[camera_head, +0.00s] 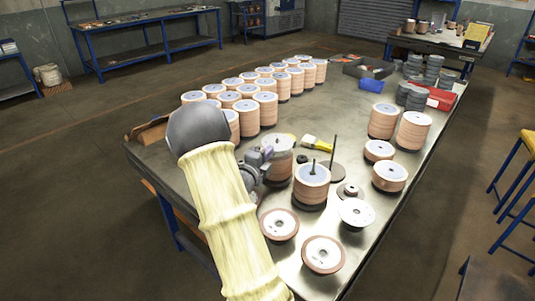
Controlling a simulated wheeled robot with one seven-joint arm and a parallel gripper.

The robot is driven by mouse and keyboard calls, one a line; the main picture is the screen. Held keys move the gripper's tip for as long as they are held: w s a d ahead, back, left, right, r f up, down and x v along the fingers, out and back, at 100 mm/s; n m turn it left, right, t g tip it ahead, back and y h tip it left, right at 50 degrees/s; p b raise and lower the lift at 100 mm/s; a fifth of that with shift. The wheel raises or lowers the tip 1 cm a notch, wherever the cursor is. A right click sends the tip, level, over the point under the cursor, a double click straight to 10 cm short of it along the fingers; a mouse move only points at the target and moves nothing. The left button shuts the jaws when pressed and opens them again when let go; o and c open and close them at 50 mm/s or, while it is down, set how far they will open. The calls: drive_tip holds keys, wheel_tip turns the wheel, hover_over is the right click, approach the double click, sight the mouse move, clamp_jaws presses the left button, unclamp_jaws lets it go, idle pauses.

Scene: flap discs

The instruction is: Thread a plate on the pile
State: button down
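My gripper (264,157) shows beyond my yellow-sleeved arm, at the left side of a pile (279,143) of flap discs. Its fingers are too small and partly hidden, so I cannot tell whether they hold anything. A tan pile (311,188) with a pale top stands right of it, with a dark peg sticking out of its top. Behind that pile, a tall thin rod (334,150) rises from a dark round base (329,174). Two single plates with brown rims, one left (279,225) and one right (323,255), lie at the near end of the table.
Rows of tan disc piles (265,108) fill the table's far left. More piles (412,131) stand at the right edge. A pale disc (356,213), a yellow-handled brush (319,143), a red bin (441,99) and a grey tray (368,67) are also on the table (340,105). Its middle has bare room.

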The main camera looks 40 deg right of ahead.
drive_tip(key=shift+f+b, duration=1.15)
drive_tip(key=shift+b, duration=0.3)
drive_tip(key=c, duration=1.6)
unclamp_jaws()
drive_tip(key=shift+r, duration=0.15)
drive_tip(key=shift+s+a, duration=0.1)
drive_tip(key=shift+f, duration=0.3)
drive_tip(key=v, duration=0.5)
drive_tip(key=b+v, duration=0.1)
drive_tip(key=v, duration=0.5)
drive_tip(key=b+v, duration=0.1)
drive_tip(key=v, duration=0.5)
drive_tip(key=shift+a+r, duration=0.15)
drive_tip(key=shift+r, duration=0.2)
drive_tip(key=shift+s, duration=0.15)
